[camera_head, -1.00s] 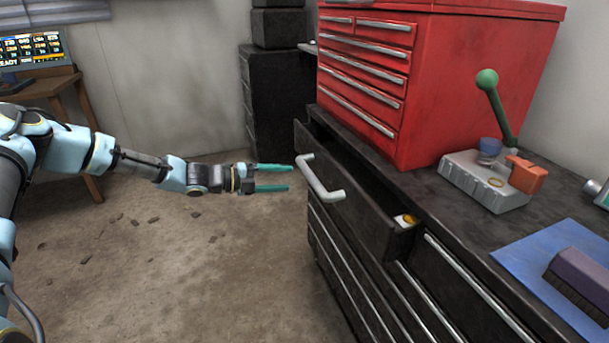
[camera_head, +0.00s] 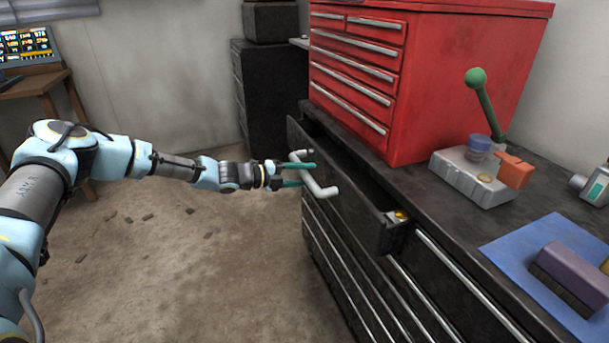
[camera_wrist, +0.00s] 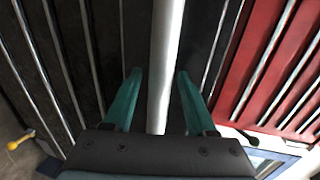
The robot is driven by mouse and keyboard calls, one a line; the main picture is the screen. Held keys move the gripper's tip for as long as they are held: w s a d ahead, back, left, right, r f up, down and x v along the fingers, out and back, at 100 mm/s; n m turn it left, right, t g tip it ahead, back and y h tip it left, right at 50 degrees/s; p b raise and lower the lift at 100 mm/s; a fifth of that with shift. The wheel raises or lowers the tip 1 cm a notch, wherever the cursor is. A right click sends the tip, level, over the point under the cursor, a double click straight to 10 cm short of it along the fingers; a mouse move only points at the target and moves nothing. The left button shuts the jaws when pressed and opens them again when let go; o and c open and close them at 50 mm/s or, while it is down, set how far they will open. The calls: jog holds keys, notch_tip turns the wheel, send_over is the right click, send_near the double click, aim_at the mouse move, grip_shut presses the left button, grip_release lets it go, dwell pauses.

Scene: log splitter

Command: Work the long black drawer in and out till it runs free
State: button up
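The long black drawer (camera_head: 345,200) is the top drawer of the black cabinet and stands partly pulled out. Its light grey bar handle (camera_head: 321,184) sticks out from the front. My gripper (camera_head: 303,175) is at the handle with its two teal fingers apart. In the wrist view the handle bar (camera_wrist: 165,70) runs between the open fingers (camera_wrist: 157,100), with a gap on each side. I see no finger touching the bar there.
A red tool chest (camera_head: 400,75) stands on the cabinet top. A grey block with a green-knobbed lever (camera_head: 470,180) and a blue mat with a purple brush (camera_head: 570,270) lie to its right. Dark chips are scattered on the floor, which is otherwise clear left of the cabinet.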

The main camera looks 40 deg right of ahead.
grip_shut()
dwell(1.2)
